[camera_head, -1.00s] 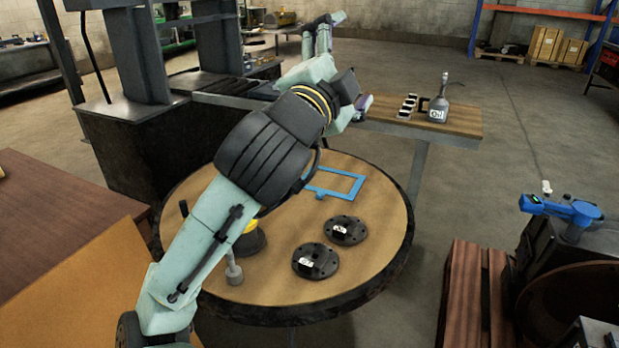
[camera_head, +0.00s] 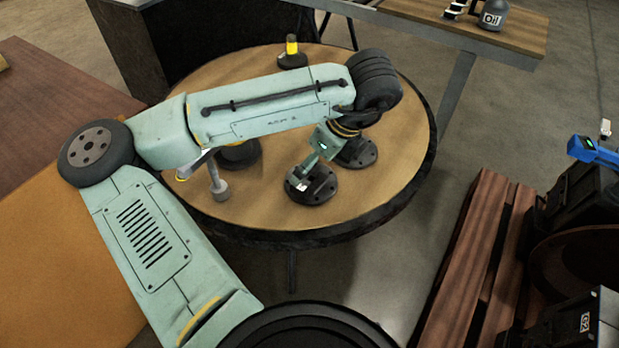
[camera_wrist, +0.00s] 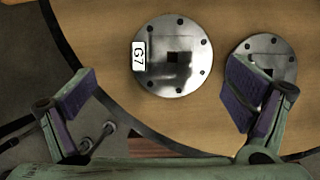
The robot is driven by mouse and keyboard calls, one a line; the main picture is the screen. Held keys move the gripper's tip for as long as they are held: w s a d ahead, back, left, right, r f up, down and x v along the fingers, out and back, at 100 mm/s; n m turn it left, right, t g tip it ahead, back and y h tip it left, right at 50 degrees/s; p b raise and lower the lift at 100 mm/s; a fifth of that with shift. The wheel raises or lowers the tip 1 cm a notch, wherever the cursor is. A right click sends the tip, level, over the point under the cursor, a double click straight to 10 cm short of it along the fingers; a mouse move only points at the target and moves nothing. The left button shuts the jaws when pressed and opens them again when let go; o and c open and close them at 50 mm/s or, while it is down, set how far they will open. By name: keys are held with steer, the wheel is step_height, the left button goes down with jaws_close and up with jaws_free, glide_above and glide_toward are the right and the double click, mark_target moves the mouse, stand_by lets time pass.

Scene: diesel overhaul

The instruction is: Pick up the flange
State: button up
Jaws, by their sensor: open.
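Two round dark flanges lie flat on the round wooden table. The nearer flange (camera_head: 312,186) is partly covered by my gripper in the head view. In the wrist view this flange (camera_wrist: 172,72) shows a square centre hole, several bolt holes and a white label reading G7. The second flange (camera_head: 356,153) lies behind it to the right, and in the wrist view it (camera_wrist: 268,48) is partly hidden by the right finger. My gripper (camera_wrist: 165,98) is open and empty above the G7 flange, with its fingers spread wide on either side. The gap in height cannot be told.
The round table's dark rim (camera_head: 300,236) runs close in front of the near flange. A grey mallet-like tool (camera_head: 218,184) stands at the left of the table. A yellow-topped item (camera_head: 291,52) stands at the back. An oil can (camera_head: 493,15) is on the far bench.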

mark_target(305, 182)
steer(key=shift+x, duration=1.2)
steer(key=shift+d+p+x, duration=0.2)
steer(key=shift+p+x, duration=0.2)
steer(key=shift+x, duration=1)
steer(key=shift+d+p+x, duration=0.2)
steer(key=shift+p+x, duration=0.15)
steer(key=shift+x, duration=1.05)
steer(key=shift+s+a+f, duration=0.1)
steer(key=shift+s+f, duration=0.15)
steer(key=c, duration=1.3)
